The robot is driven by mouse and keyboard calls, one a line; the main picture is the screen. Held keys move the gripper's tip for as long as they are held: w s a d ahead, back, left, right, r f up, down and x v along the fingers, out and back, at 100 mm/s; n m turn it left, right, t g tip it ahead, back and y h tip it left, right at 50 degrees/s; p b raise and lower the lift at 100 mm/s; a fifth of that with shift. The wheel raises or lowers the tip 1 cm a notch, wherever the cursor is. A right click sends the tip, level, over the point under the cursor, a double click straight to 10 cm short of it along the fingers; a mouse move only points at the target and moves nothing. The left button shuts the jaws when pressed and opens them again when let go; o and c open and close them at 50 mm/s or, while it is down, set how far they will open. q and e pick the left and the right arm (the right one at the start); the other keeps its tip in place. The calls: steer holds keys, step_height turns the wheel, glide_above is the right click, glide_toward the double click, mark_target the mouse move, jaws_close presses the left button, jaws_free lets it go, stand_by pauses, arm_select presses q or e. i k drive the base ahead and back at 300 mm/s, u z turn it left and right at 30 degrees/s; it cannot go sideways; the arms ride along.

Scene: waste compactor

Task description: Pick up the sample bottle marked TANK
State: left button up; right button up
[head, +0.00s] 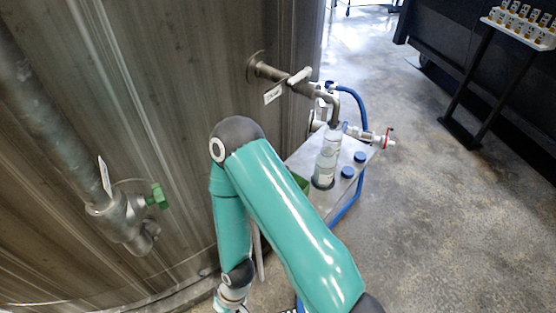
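A tall clear bottle (325,165) with a white label stands on a small grey metal shelf (305,158) beside the tank, below the end of a bent pipe spout. Two shorter bottles with blue caps stand to its right, one nearer (348,172) and one farther back (360,157). The writing on the bottles is too small to read, so I cannot tell which one is marked TANK. One teal arm of mine comes in from the lower right and bends down in front of the shelf, hiding its near left part. Neither gripper shows clearly in the frame.
The large steel tank wall (170,120) fills the left. A tagged pipe valve (290,82) juts out above the shelf. A green-handled valve (130,215) is at left. A blue hose (355,105) loops beside the shelf. A rack of small bottles (520,28) stands far right. Floor at right is clear.

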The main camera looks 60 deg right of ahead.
mark_target(325, 161)
steer(key=u, duration=0.5)
steer(key=k, duration=0.95)
steer(key=z, duration=0.75)
steer(key=i, duration=0.45)
steer(key=z, duration=0.65)
steer(key=k, duration=0.45)
steer(key=z, duration=0.05)
steer(key=i, duration=0.5)
steer(key=u, duration=0.05)
